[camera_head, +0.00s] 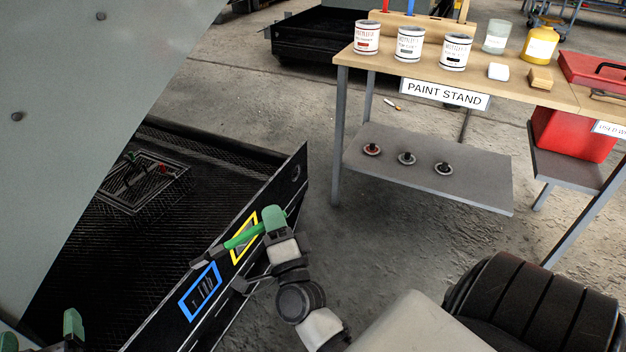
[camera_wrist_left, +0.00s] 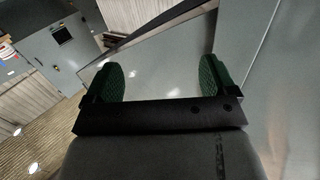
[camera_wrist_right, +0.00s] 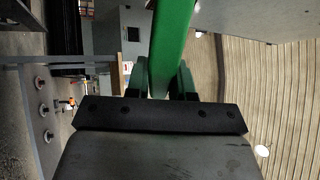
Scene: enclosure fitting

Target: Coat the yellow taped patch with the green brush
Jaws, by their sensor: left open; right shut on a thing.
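The yellow taped patch (camera_head: 248,248) is on the dark panel's outer face in the head view. The green brush (camera_head: 243,236) crosses in front of it, its dark head (camera_head: 204,258) pointing left, above the blue taped patch (camera_head: 200,291). My right gripper (camera_head: 273,219) is shut on the brush handle, beside the yellow patch's upper end. The handle also shows between the fingers in the right wrist view (camera_wrist_right: 168,50). Whether the bristles touch the panel, I cannot tell. My left gripper (camera_head: 40,332) is open and empty at the lower left; its spread fingers show in the left wrist view (camera_wrist_left: 162,82).
A paint stand (camera_head: 520,78) with several cans and jars stands at the upper right. Its lower shelf (camera_head: 430,180) holds three small round items. A large grey panel (camera_head: 90,90) covers the upper left. Open floor lies between the dark panel and the stand.

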